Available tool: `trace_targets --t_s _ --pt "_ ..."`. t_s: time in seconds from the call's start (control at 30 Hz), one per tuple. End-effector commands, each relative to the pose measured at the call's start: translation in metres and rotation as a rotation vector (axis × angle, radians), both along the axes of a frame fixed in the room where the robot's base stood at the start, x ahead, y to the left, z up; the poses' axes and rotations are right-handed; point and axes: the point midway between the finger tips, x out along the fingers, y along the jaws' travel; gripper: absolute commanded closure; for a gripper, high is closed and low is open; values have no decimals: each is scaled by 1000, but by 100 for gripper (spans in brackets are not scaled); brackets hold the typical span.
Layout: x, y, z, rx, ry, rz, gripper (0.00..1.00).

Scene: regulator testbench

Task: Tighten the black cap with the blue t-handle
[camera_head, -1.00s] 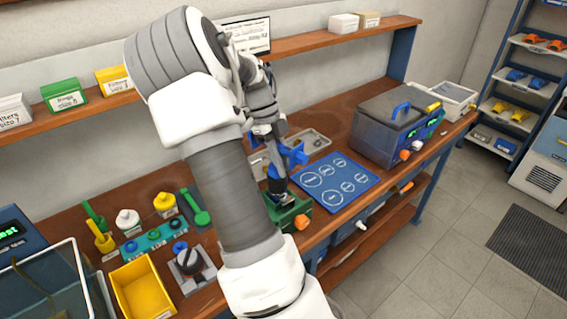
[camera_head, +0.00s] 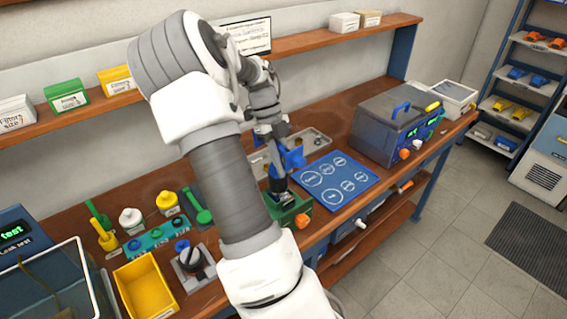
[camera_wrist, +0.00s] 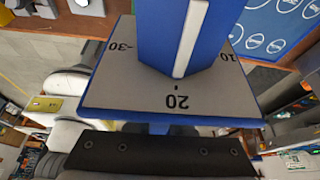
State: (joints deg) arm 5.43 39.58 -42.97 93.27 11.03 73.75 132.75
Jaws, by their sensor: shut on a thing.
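My gripper (camera_head: 276,140) points down over the bench in the head view and is shut on the blue t-handle (camera_head: 293,159). In the wrist view the t-handle (camera_wrist: 188,35) is a blue block with a white line, standing over a grey dial plate (camera_wrist: 125,92) marked -30, 20 and 10. Below it a dark cylindrical part (camera_head: 278,181), apparently with the black cap, stands upright in a green clamp (camera_head: 291,211) with an orange knob. The arm partly covers this area, and the contact between handle and cap is hidden.
A blue mat (camera_head: 338,181) with white circles lies to the right, with a grey box (camera_head: 390,130) beyond it. A yellow bin (camera_head: 145,287), a grey block with a black round part (camera_head: 192,260), and green and yellow tools stand to the left. A shelf runs behind.

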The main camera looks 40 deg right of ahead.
Motion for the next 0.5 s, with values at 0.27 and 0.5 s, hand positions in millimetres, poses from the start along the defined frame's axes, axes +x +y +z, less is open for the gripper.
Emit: trace_targets --t_s 0.27,0.5 --pt "0 2 2 1 1 -87 100" --pt "0 2 0 0 0 -103 100"
